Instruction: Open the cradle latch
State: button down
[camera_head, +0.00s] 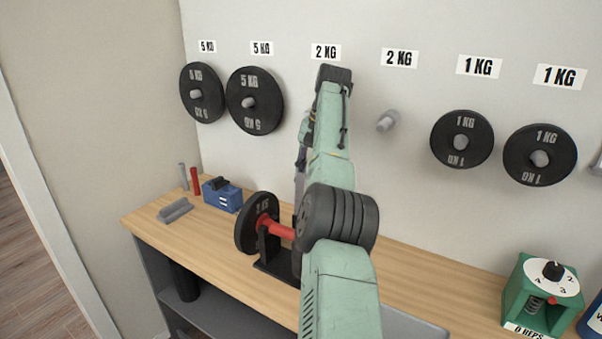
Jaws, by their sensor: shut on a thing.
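A black cradle (268,254) stands on the wooden workbench and carries a red bar (279,230). A black 2 KG plate (254,222) is on the bar's left end. The cradle's right side and the bar's right end are hidden behind my mint-green arm. I cannot make out the cradle latch or tell whether it is open. My arm rises across the middle of the view, and its far part drops behind it towards the cradle. My gripper and its fingertips are hidden by the arm.
5 KG plates (255,101) and 1 KG plates (462,139) hang on the wall; a 2 KG peg (388,120) is empty. A blue box (222,195) and grey piece (175,211) lie left, a green counter box (543,297) right.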

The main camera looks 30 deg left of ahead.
jog(key=shift+w, duration=0.1)
dwell(0.4)
jog(key=c, duration=1.3)
grip_release()
jog(key=shift+c, duration=0.2)
jog(key=shift+a, duration=0.2)
